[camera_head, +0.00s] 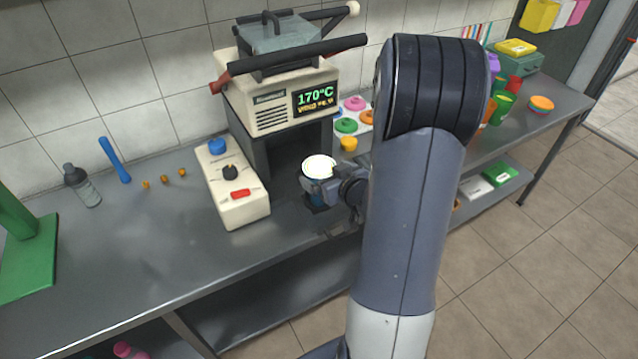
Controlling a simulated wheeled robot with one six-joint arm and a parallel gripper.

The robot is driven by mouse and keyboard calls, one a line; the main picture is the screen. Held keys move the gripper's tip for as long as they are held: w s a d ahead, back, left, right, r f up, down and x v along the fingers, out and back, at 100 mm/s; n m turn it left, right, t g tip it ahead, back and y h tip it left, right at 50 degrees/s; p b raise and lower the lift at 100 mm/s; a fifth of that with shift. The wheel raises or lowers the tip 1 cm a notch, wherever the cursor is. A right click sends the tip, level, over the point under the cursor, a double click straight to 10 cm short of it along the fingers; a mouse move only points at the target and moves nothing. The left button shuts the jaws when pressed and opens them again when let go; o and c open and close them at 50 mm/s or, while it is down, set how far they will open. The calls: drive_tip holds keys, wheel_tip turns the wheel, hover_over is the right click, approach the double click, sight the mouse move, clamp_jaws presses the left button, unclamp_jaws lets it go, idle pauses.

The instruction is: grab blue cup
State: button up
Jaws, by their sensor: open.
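A cup with a pale, bright round top (319,166) stands on the grey counter in front of the press machine. What shows of its side is dark blue, low down at its left. My gripper (318,187) is at the cup from the right, with its dark jaws in front of and beside the cup's body. The jaws are open, and the cup looks to be between them; contact cannot be told. My gripper and arm hide part of the cup's right side.
The press machine (272,115) with a 170°C display stands behind the cup. A cream control box (232,188) with blue, black and red controls is to the left. Coloured rings (346,125) lie behind. Several coloured cups stand at the right.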

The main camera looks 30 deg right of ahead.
sight(319, 166)
drive_tip(key=shift+p+x, duration=0.6)
drive_tip(key=shift+x, duration=1.95)
drive_tip(key=shift+d+r, duration=0.1)
drive_tip(key=shift+r, duration=0.05)
drive_tip(key=shift+c, duration=0.2)
drive_tip(key=c, duration=1.9)
drive_tip(key=shift+r, duration=0.2)
